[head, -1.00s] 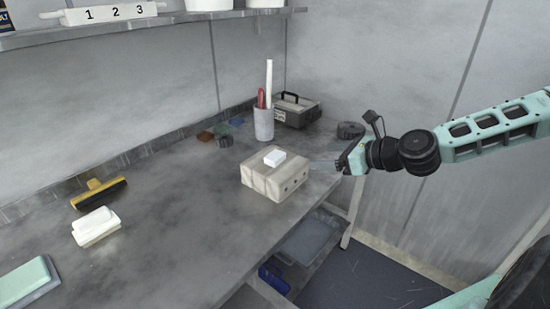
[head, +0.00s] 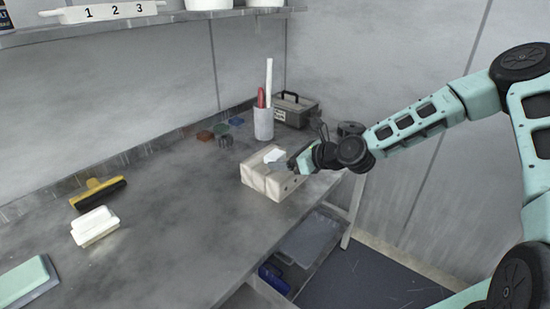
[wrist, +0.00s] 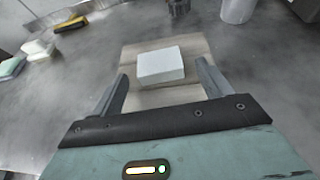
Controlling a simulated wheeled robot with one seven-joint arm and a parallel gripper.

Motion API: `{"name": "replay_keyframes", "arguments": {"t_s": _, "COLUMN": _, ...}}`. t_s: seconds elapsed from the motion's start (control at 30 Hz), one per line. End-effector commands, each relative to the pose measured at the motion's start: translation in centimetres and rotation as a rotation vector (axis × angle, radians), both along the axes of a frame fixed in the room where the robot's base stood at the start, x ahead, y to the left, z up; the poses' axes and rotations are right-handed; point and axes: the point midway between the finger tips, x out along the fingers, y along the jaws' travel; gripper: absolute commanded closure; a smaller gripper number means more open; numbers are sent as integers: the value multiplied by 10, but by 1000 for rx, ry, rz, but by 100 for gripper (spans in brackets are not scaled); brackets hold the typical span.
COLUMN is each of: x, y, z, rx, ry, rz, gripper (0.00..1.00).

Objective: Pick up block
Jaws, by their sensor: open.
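A small white block (head: 274,156) lies on top of a wooden block with holes in its side (head: 262,180), near the right edge of the workbench. In the wrist view the white block (wrist: 161,65) lies just beyond and between the fingertips, on the pale wooden top (wrist: 190,95). My gripper (head: 288,163) is open and comes in from the right, close to the white block. Both fingers also show in the wrist view (wrist: 160,75), apart and with nothing held between them. In the head view my gripper partly hides the wooden block's right side.
A grey cup (head: 264,124) with a red and a white stick stands behind the wooden block. A grey toolbox (head: 297,110) stands behind it. A yellow-handled brush (head: 97,192) and white blocks (head: 95,226) lie left. The bench's middle is clear.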

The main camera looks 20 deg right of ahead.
Motion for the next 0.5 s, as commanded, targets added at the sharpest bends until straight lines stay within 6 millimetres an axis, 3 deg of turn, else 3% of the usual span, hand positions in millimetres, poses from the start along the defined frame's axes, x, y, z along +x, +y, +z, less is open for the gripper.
{"name": "replay_keyframes", "arguments": {"t_s": 0.33, "x": 8, "y": 7, "z": -4, "rx": 1, "ry": -1, "rz": 0, "gripper": 22}}
{"name": "replay_keyframes", "arguments": {"t_s": 0.37, "x": 8, "y": 7, "z": -4, "rx": 1, "ry": -1, "rz": 0, "gripper": 25}}
{"name": "replay_keyframes", "arguments": {"t_s": 0.5, "x": 8, "y": 7, "z": -4, "rx": 1, "ry": -1, "rz": 0, "gripper": 64}}
